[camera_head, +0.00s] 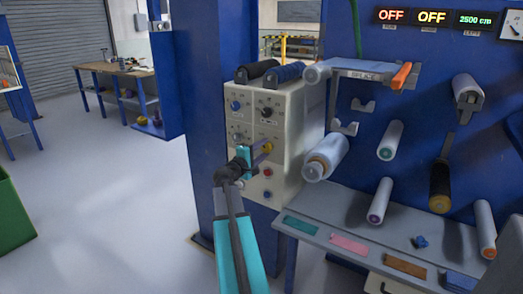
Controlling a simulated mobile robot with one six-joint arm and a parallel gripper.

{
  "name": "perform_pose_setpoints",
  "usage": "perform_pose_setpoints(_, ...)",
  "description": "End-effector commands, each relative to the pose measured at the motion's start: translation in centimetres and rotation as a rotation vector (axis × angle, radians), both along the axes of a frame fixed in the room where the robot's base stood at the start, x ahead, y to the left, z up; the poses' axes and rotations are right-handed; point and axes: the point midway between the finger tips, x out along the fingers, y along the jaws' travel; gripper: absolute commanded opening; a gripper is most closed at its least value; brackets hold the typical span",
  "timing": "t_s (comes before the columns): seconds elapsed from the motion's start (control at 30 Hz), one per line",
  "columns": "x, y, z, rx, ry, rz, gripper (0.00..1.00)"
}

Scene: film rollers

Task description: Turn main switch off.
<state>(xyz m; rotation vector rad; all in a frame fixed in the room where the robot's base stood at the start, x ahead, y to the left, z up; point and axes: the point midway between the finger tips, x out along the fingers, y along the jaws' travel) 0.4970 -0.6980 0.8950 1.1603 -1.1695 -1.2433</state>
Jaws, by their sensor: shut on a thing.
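A cream control box (288,150) is fixed to the blue column, with several knobs and buttons on its front. A yellow knob (267,147) sits at the right of the lower row. My gripper (260,156) reaches up from below to this knob and is shut on it; the fingers hide part of it. A blue knob (236,105) and a black knob (267,112) are above. A red button (267,172) and a blue button (267,195) are below. I cannot read which control is labelled main switch.
Dark rollers (257,70) lie on top of the box. To the right, a blue machine wall carries several film rollers (327,158) above a grey shelf (345,213). A workbench (115,70) and a green bin (14,208) stand left. The floor between is clear.

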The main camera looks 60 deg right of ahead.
Motion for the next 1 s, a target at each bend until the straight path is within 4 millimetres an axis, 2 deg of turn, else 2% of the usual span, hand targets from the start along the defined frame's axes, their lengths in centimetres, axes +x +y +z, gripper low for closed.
perform_pose_setpoints(0.3, -0.11, -0.22, 0.34, -0.004, 0.11, -0.003, 0.17)
perform_pose_setpoints(0.7, -0.1, -0.2, 0.32, -0.005, 0.12, -0.003, 0.17)
perform_pose_setpoints(0.73, -0.1, -0.2, 0.32, -0.005, 0.12, -0.003, 0.41)
perform_pose_setpoints(0.83, -0.09, -0.16, 0.27, -0.003, 0.119, -0.002, 0.58)
perform_pose_setpoints(1.0, -0.02, -0.08, 0.15, -0.002, 0.118, -0.001, 0.58)
